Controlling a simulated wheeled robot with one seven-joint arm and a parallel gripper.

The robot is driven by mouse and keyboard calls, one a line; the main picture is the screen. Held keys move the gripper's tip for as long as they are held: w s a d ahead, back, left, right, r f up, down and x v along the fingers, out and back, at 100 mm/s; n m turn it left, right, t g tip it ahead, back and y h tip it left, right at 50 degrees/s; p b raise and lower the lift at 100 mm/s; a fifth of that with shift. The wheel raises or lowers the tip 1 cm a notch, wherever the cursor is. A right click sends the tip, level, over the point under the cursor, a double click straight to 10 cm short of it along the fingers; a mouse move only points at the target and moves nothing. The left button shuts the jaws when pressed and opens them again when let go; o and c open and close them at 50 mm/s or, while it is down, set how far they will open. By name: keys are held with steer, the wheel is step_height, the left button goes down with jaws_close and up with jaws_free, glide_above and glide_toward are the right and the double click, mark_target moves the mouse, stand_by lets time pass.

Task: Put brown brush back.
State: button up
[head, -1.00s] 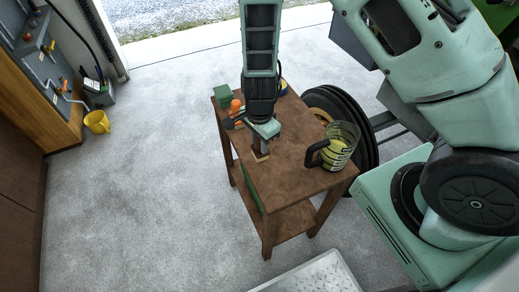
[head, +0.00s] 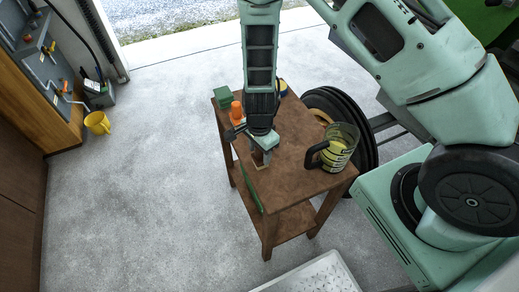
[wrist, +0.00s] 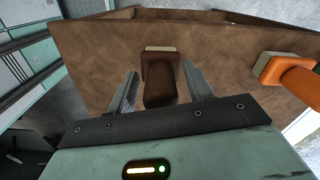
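The brown brush has a dark brown handle (wrist: 160,80) and a pale head, and it is on the brown wooden table (wrist: 95,55). In the head view only its lower part (head: 260,164) shows below my gripper; the rest is hidden. My gripper (wrist: 160,88) is open, with one finger on each side of the brush handle in the wrist view. Gaps show between the fingers and the handle, so it is not gripped. In the head view my gripper (head: 264,150) is over the table's near-left part.
An orange-handled brush (wrist: 296,76) stands to the right in the wrist view; its orange part (head: 237,109) is behind my gripper. A green box (head: 222,95) sits at the table's far-left corner. A pitcher with yellow contents (head: 337,150) stands right. A tractor wheel (head: 345,112) is beside the table.

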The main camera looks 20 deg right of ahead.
steer(key=shift+f, duration=0.1)
steer(key=shift+f+b, duration=0.15)
steer(key=shift+b, duration=0.2)
step_height(320, 180, up, 17)
steer(key=p, duration=0.1)
steer(key=s+a+r+n, duration=0.3)
steer(key=s+r+n, duration=0.4)
steer(key=s+n, duration=0.3)
steer(key=s+a+r+n, duration=0.3)
steer(key=s+r+n, duration=0.4)
steer(key=s+n, duration=0.3)
steer(key=n, duration=0.2)
steer(key=shift+n+y, duration=0.3)
steer(key=shift+n, duration=0.1)
